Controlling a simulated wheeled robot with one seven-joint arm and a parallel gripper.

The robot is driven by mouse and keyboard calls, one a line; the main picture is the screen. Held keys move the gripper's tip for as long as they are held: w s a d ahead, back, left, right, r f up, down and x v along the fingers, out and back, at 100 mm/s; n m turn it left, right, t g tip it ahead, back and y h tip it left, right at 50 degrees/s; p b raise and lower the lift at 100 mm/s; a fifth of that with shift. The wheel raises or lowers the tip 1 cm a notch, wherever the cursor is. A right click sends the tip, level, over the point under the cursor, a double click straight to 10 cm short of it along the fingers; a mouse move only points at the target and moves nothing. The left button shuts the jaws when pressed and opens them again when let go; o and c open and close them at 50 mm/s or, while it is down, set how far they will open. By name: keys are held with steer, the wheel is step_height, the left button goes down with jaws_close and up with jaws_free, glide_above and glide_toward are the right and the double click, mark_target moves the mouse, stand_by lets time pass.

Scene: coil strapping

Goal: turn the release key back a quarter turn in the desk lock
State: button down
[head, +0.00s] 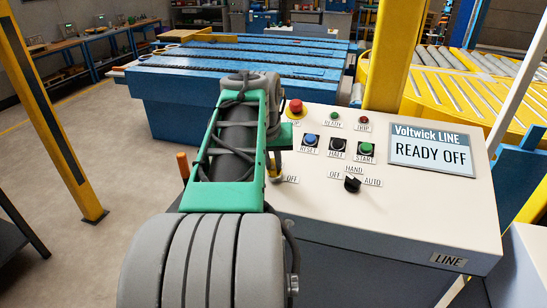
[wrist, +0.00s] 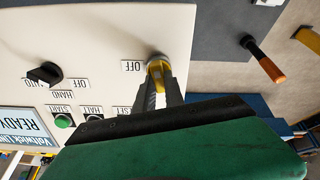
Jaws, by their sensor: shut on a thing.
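The white desk panel (head: 430,210) carries the desk lock. The yellow release key (wrist: 156,72) stands in the lock beside an OFF label (wrist: 132,66) in the wrist view. My gripper (wrist: 160,92) is shut on the key, with its dark fingers around it close above the panel. In the head view my green and grey arm covers much of the lock, and only a bit of yellow key (head: 277,170) shows beside the OFF label. The lock face is mostly hidden, so I cannot tell the key's exact angle.
A display (head: 431,150) reads "Voltwick LINE READY OFF". Close to my arm are a red mushroom button (head: 295,107), a blue RESET button (head: 310,140), a HALT button (head: 338,144), a green START button (head: 365,149) and a black selector (head: 352,184). An orange-handled lever (wrist: 264,60) stands beside the desk.

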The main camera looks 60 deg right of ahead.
steer(key=shift+r+n+p, duration=0.15)
steer(key=shift+n+p, duration=0.3)
steer(key=shift+n, duration=0.65)
steer(key=shift+f+n, duration=0.2)
steer(key=shift+n, duration=0.3)
steer(key=shift+w+a+r+n+p, duration=0.1)
steer(key=shift+r+n+p, duration=0.1)
steer(key=shift+n+p, duration=0.65)
steer(key=n, duration=0.2)
steer(key=shift+n+p, duration=0.3)
steer(key=shift+n, duration=0.05)
steer(key=shift+f+n, duration=0.2)
steer(key=shift+n, duration=0.6)
